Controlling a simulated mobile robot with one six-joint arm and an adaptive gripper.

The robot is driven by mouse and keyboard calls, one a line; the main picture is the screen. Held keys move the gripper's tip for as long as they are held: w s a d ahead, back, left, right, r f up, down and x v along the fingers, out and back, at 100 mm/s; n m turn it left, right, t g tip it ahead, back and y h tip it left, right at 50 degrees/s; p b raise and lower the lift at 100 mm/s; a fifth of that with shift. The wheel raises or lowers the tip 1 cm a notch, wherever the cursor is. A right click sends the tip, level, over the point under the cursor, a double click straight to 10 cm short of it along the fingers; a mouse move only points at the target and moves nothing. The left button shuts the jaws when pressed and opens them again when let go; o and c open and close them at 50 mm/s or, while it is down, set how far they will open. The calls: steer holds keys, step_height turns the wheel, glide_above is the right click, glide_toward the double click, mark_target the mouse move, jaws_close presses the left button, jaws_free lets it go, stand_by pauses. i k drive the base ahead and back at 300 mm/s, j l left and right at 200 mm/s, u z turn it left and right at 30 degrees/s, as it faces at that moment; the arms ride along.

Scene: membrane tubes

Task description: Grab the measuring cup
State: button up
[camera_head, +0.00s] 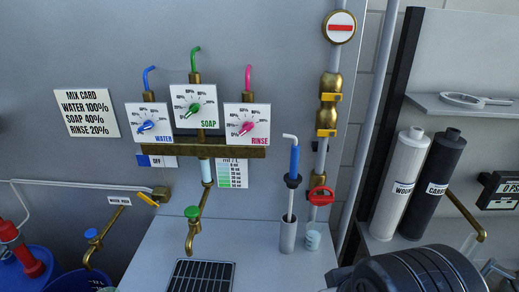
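A small pale teal cup (312,238), possibly the measuring cup, stands on the grey counter (265,240) below a red-handled valve (321,196). It is too small to make out any markings. A grey cylinder (288,233) stands close to its left, with a blue-handled tool (294,162) upright in it. A dark ribbed part of my arm fills the bottom right, to the right of the cup and apart from it in the picture. My gripper's fingers are not visible.
A brass tap (192,228) with a green knob hangs over a dark drain grate (200,276). Three dials are on the wall behind. White and black filter cylinders (402,183) stand at right. A blue bucket (80,284) is at lower left.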

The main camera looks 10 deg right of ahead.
mark_target(314, 229)
steer(key=j+z, duration=0.25)
steer(key=z, duration=0.15)
steer(key=j+z, duration=0.35)
